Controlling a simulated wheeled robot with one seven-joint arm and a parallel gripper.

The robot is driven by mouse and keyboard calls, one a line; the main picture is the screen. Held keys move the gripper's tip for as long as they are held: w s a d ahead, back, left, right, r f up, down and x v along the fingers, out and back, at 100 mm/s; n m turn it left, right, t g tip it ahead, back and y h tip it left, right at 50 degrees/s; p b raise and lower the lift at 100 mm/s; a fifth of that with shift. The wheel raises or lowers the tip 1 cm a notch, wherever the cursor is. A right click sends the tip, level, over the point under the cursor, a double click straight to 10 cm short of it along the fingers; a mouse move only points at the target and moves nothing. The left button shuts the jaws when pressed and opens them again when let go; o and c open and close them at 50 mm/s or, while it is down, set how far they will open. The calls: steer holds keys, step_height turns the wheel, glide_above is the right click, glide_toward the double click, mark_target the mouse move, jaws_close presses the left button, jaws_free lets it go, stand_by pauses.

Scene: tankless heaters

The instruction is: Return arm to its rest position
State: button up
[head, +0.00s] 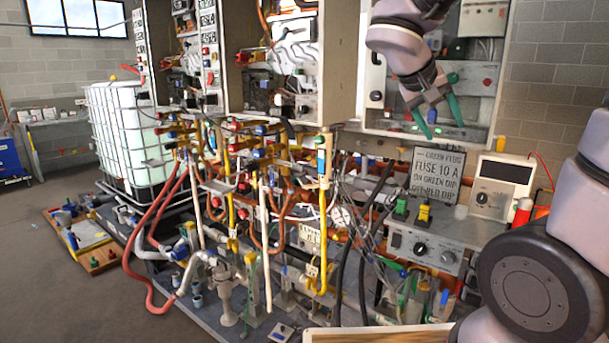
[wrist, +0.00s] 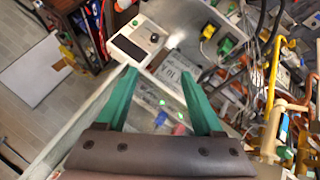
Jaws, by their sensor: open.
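My gripper (head: 441,117) has green fingers and hangs from my arm at the upper right of the head view, in front of an open cabinet. The fingers are apart with nothing between them. In the wrist view my gripper (wrist: 158,95) also shows its two green fingers spread wide. Beyond them are a white meter (wrist: 139,45) and a grey sign panel (wrist: 180,75).
Open heater cabinets (head: 340,65) stand close left of my gripper. A grey control box (head: 422,245), a white meter (head: 499,188) and a red-capped cylinder (head: 522,212) sit below. Dense pipes and hoses fill the bench. Open floor (head: 60,285) lies at the left.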

steer(key=s+a+r+m+t+y, duration=0.1)
steer(key=s+a+y, duration=0.3)
steer(key=s+y, duration=0.4)
steer(key=shift+s+r+t+y, duration=0.35)
steer(key=shift+r+t+y, duration=0.45)
steer(key=shift+r+t, duration=0.1)
